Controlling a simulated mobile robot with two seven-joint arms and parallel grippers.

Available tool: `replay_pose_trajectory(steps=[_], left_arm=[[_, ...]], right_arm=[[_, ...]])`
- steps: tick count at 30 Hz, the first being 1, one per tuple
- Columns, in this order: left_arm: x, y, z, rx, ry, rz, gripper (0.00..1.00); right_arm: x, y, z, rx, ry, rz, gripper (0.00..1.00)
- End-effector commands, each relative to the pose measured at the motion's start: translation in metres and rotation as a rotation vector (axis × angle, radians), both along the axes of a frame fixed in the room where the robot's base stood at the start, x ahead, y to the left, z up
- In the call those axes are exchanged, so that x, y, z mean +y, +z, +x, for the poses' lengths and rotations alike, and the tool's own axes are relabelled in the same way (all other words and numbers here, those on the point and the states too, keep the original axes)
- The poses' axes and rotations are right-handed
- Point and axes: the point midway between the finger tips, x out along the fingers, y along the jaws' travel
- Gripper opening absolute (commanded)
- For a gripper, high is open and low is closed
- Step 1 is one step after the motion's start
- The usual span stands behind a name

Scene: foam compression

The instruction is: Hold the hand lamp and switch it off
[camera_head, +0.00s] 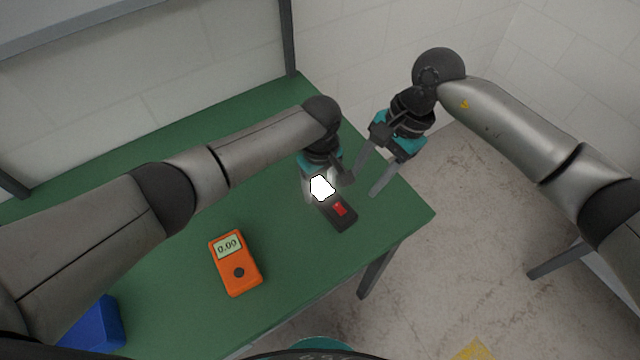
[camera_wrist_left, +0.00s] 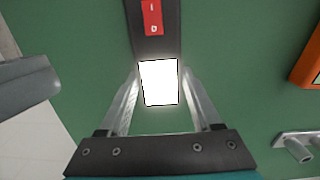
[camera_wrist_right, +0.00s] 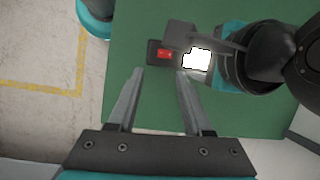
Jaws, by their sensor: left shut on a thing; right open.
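The hand lamp (camera_head: 341,214) has a dark body, a red rocker switch (camera_head: 340,209) and a glowing white head (camera_head: 321,188). It is lit, over the right part of the green table. My left gripper (camera_head: 330,184) is shut on the lamp at its head end; in the left wrist view its fingers flank the bright head (camera_wrist_left: 159,82). The switch (camera_wrist_left: 152,17) faces that camera, with its I and O marks visible. My right gripper (camera_head: 368,186) is open and empty, right of the lamp. In the right wrist view the switch (camera_wrist_right: 165,54) lies just beyond its fingertips (camera_wrist_right: 161,74).
An orange meter (camera_head: 236,263) reading 0.00 lies on the green table (camera_head: 180,250), left of the lamp. A blue box (camera_head: 98,325) stands at the lower left. The table's right edge is close to the lamp, with open floor beyond.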

Motion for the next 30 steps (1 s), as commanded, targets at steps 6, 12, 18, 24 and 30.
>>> replay_pose_trajectory(steps=[6,12,18,24,30], left_arm=[[0.000,0.000,0.000,0.000,0.000,0.000,0.29],[0.000,0.000,0.000,0.000,0.000,0.000,0.07],[0.000,0.000,0.000,-0.001,0.000,-0.001,0.00],[0.000,0.000,0.000,-0.001,0.000,-0.001,0.00],[0.000,0.000,0.000,-0.001,0.000,-0.001,0.00]], right_arm=[[0.000,0.000,0.000,0.000,0.000,0.000,0.50],[0.000,0.000,0.000,0.000,0.000,0.000,0.50],[0.000,0.001,0.001,0.000,-0.002,0.003,0.41],[0.002,0.022,0.017,-0.013,-0.057,0.117,0.18],[0.008,0.085,0.056,-0.053,-0.215,0.411,0.00]])
